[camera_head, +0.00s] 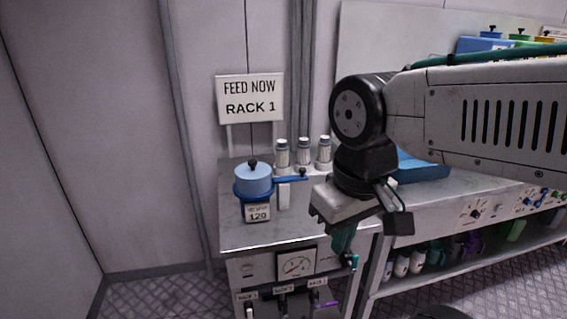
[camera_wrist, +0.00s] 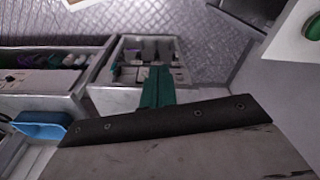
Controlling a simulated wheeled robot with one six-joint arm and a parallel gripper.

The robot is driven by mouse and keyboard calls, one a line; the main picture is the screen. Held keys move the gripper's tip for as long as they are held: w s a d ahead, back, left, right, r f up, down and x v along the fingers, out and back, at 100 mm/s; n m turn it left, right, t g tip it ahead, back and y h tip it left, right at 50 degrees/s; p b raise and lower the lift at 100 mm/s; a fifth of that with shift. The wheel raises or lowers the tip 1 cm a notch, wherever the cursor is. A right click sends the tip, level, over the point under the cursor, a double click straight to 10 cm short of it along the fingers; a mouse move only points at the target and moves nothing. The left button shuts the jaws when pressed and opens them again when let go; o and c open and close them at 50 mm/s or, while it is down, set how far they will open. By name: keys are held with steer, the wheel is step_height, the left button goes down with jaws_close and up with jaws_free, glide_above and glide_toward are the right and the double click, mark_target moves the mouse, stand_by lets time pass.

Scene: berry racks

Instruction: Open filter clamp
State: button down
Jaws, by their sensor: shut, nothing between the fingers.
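The filter (camera_head: 253,180) is a light-blue round housing with a black knob on top, on the left of the grey bench in the head view. A darker blue clamp band (camera_head: 241,192) runs around it. A blue clamp lever (camera_head: 287,180) sticks out to the right and ends in a dark knob. My gripper (camera_head: 346,256) is to the right of the filter and lower in the picture, at the bench's front right corner, with green fingers pointing down. The fingers are shut and empty, and they also show in the wrist view (camera_wrist: 157,84). The filter is not clearly visible there.
Several grey-capped cylinders (camera_head: 303,152) stand behind the lever. A "FEED NOW RACK 1" sign (camera_head: 250,98) stands at the back. A gauge (camera_head: 296,265) and switches are on the bench front. A blue tray (camera_wrist: 40,124) lies on the right-hand counter. Floor is clear at left.

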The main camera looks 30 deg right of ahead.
steer(key=w+d+r+m+t, duration=0.1)
steer(key=w+d+r, duration=0.2)
steer(key=w, duration=0.8)
steer(key=w+d+r+m, duration=0.15)
steer(key=w+d, duration=0.25)
steer(key=w, duration=0.7)
steer(key=w+d+f+m, duration=0.1)
steer(key=w+d+f, duration=0.2)
steer(key=w+d, duration=0.4)
steer(key=w+d+f+m+t+h, duration=0.1)
steer(key=w+d+f, duration=0.2)
steer(key=w+d, duration=0.5)
steer(key=w, duration=0.8)
steer(key=shift+d+f+h, duration=0.25)
steer(key=shift+f+h, duration=0.05)
steer(key=shift+f+m, duration=0.1)
steer(key=shift+m, duration=0.15)
